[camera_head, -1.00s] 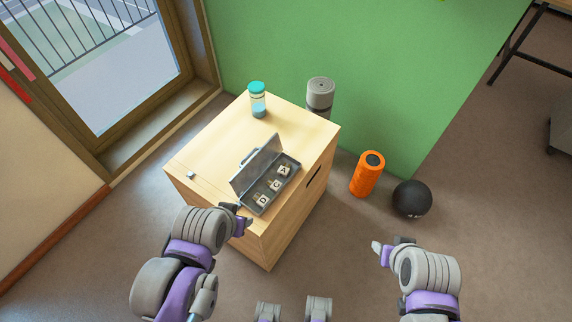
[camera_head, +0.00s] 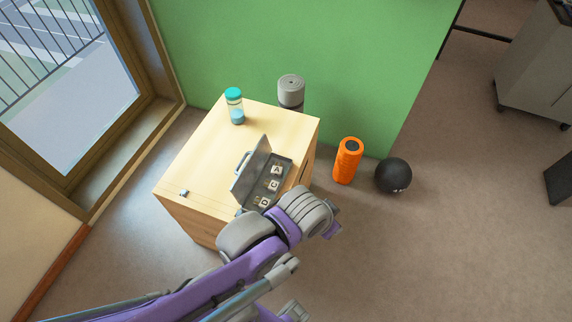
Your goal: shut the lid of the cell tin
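The cell tin (camera_head: 284,169) lies on the wooden cabinet top, a grey open case with white lettered blocks (camera_head: 274,184) in a row inside. Its grey lid (camera_head: 250,174), with a handle on its outer side, stands raised along the tin's left long side. My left gripper (camera_head: 335,226) is beyond the cabinet's near right side, to the lower right of the tin and apart from the lid. Its fingers are mostly hidden by its wrist, so its opening is unclear. My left forearm covers the cabinet's near corner. My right gripper is not in view.
The cabinet top (camera_head: 205,160) bears a teal-capped jar (camera_head: 235,106) at the back and a small metallic piece (camera_head: 184,192) at the left edge. A grey cylinder (camera_head: 291,90), an orange roller (camera_head: 347,160) and a black ball (camera_head: 393,175) stand beyond.

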